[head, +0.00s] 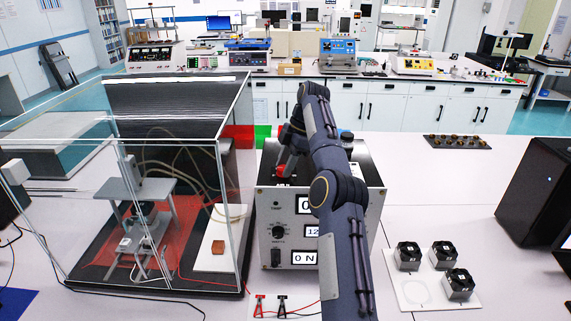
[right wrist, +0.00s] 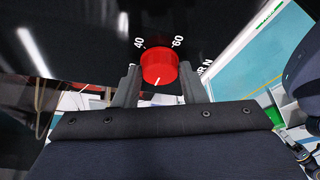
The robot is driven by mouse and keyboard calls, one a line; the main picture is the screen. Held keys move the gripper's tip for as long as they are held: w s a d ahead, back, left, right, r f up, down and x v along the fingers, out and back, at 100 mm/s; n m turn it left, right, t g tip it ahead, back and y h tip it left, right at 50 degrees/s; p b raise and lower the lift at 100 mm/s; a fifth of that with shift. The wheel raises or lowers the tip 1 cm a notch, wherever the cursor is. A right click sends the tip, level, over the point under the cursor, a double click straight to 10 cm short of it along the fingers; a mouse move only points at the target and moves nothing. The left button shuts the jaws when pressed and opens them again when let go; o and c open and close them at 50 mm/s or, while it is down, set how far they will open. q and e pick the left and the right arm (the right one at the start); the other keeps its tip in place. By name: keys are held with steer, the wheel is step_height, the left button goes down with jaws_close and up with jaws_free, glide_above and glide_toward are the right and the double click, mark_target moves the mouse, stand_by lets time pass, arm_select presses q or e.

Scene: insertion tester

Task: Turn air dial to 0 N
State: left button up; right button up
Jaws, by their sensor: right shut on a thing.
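The red air dial (right wrist: 158,66) sits on the black top of the tester's control box (head: 272,255). In the right wrist view its white mark points down toward my gripper's palm, and the numbers 40 and 60 show beyond it. My right gripper (right wrist: 159,84) has a finger on each side of the dial and is shut on it. In the head view my right gripper (head: 283,166) reaches down to the dial, and my arm hides part of the box front. A lower display on the box reads 0 N (head: 304,258). My left gripper is out of view.
A clear-walled enclosure (head: 244,190) with a test fixture stands left of the box. A white plate (head: 408,299) with several black fan-like units lies at right. Red and black clips (head: 270,306) lie in front. A black box (head: 535,200) stands far right.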

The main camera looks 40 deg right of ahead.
steer(key=shift+f, duration=0.1)
steer(key=o, duration=1)
steer(key=shift+s, duration=0.1)
